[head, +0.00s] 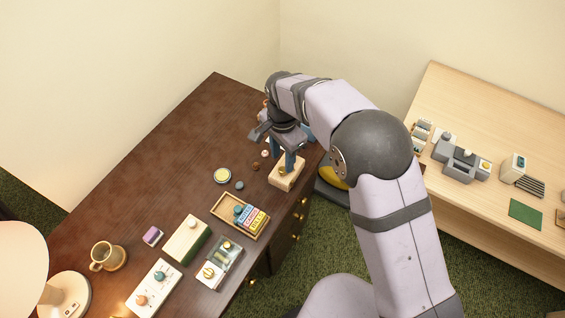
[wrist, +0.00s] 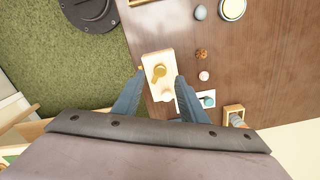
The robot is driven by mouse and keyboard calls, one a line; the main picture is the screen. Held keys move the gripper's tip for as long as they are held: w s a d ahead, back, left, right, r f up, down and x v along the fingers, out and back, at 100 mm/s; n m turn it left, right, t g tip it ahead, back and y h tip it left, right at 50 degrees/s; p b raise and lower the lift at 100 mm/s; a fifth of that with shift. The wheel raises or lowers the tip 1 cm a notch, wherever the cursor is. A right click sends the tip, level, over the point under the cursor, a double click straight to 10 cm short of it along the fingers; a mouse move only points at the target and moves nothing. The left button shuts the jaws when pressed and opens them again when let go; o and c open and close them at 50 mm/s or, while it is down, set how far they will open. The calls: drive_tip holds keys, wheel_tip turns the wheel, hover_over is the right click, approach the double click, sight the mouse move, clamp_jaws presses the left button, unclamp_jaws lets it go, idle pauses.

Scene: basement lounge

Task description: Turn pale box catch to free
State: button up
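The pale box (head: 286,174) is a small light-wood block near the right edge of the dark table. It has a brass-coloured catch on top, and it also shows in the wrist view (wrist: 153,57) with the catch (wrist: 158,71) facing the camera. My gripper (head: 289,160) is just above the box, pointing down. In the wrist view its two blue fingers (wrist: 160,76) are apart, one on each side of the box and catch, with nothing clearly held. Whether a fingertip touches the box cannot be told.
Small round pieces (wrist: 204,76) and a white item with a teal knob (wrist: 207,101) are close to the box. The table's far left is clear.

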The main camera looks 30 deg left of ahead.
sight(283, 169)
drive_tip(key=shift+f+p, duration=0.45)
drive_tip(key=shift+f, duration=1.7)
clamp_jaws()
